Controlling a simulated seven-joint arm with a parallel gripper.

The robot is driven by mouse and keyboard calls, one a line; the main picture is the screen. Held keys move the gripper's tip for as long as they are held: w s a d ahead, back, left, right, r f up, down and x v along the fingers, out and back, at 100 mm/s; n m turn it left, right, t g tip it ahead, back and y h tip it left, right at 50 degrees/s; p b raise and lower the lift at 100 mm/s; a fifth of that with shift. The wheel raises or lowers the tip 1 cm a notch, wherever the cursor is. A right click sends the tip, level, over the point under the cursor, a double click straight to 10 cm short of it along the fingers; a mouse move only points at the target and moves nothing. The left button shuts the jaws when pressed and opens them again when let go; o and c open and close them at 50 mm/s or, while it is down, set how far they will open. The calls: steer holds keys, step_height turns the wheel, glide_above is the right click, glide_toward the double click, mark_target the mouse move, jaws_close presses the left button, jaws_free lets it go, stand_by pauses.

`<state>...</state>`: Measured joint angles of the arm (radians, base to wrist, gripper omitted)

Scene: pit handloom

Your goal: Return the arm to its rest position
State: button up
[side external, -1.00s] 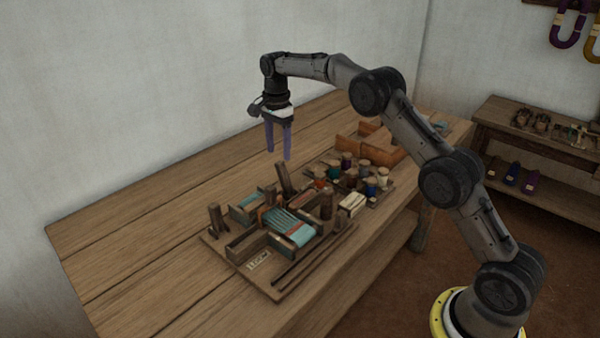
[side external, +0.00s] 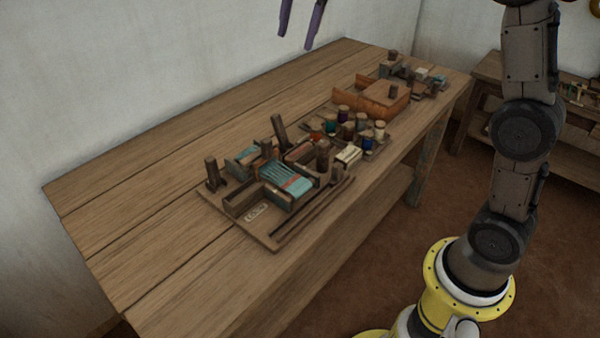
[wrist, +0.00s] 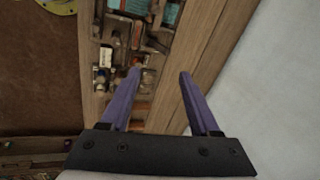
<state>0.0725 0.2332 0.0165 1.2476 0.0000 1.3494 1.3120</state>
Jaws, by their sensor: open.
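My gripper (side external: 301,22) shows only as two purple fingers at the top edge of the side external view, high above the far side of the wooden table (side external: 130,180). The rest of the hand is out of that picture. In the wrist view my gripper (wrist: 160,72) is open, with its two purple fingers apart and nothing between them but the table far below. The small loom board (side external: 245,222), with teal and red cloth (side external: 287,183) on it, sits on the table well below and apart from the gripper.
A tray of several coloured spools (side external: 350,130) stands behind the loom board. An orange-brown wooden box (side external: 370,98) stands beyond it, with small items at the far end. A white wall (side external: 140,70) runs along the table's back. The table's left part is clear.

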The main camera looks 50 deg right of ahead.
steer(key=s+a+r+n+t, duration=0.1)
steer(key=s+n, duration=0.2)
steer(key=s, duration=0.6)
steer(key=s+a+r+n+t, duration=0.1)
steer(key=s+a+n, duration=0.1)
steer(key=s, duration=0.7)
steer(key=s+f+n, duration=1)
steer(key=s+f, duration=0.2)
steer(key=f, duration=0.2)
steer(key=shift+s+a+n, duration=0.15)
steer(key=shift+a+n, duration=0.05)
steer(key=shift+n, duration=0.2)
